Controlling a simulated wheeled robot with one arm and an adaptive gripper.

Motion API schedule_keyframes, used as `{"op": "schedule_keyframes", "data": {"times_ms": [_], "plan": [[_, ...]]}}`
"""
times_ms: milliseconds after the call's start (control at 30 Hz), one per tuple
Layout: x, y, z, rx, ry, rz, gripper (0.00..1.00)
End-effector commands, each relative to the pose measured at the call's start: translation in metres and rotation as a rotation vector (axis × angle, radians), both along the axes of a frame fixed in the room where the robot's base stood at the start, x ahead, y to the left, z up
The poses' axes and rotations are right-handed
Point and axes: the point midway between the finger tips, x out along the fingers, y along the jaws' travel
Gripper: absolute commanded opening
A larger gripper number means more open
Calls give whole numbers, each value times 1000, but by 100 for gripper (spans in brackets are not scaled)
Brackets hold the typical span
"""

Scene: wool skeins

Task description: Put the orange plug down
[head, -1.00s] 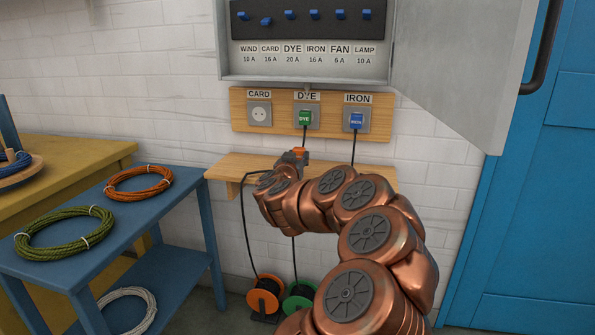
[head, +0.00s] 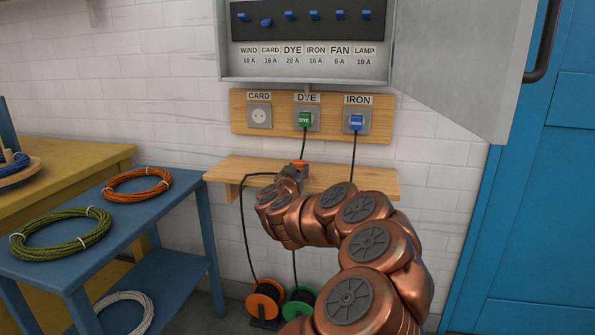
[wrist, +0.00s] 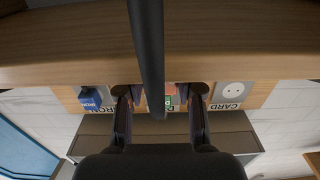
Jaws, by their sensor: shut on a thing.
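My gripper (head: 296,169) is shut on the orange plug (head: 300,162) in the head view, at the wooden shelf (head: 353,184) below the sockets. Only a little of the plug shows above the fingers. I cannot tell whether it touches the shelf. A black cable runs from it to the left and down. In the wrist view, which is upside down, my gripper (wrist: 160,93) has a finger on each side of the dark cable (wrist: 148,50), which hides most of the plug. The shelf edge (wrist: 50,75) crosses the top there.
The CARD socket (head: 259,116) is empty. A green plug (head: 305,120) sits in DYE and a blue plug (head: 356,122) in IRON, their cables hanging down. The shelf is bare to the right. An open cabinet door (head: 455,70) stands at upper right.

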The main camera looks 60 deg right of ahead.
Motion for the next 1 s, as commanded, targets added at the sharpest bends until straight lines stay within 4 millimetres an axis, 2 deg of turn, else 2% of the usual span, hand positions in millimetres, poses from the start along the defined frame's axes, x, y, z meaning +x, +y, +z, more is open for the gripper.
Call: {"op": "schedule_keyframes", "data": {"times_ms": [433, 467, 500, 700, 1000], "plan": [[0, 0, -9, 0, 0, 0, 0], [0, 0, -9, 0, 0, 0, 39], [0, 0, -9, 0, 0, 0, 44], [0, 0, -9, 1, 0, 0, 61], [0, 0, -7, 0, 0, 0, 61]]}}
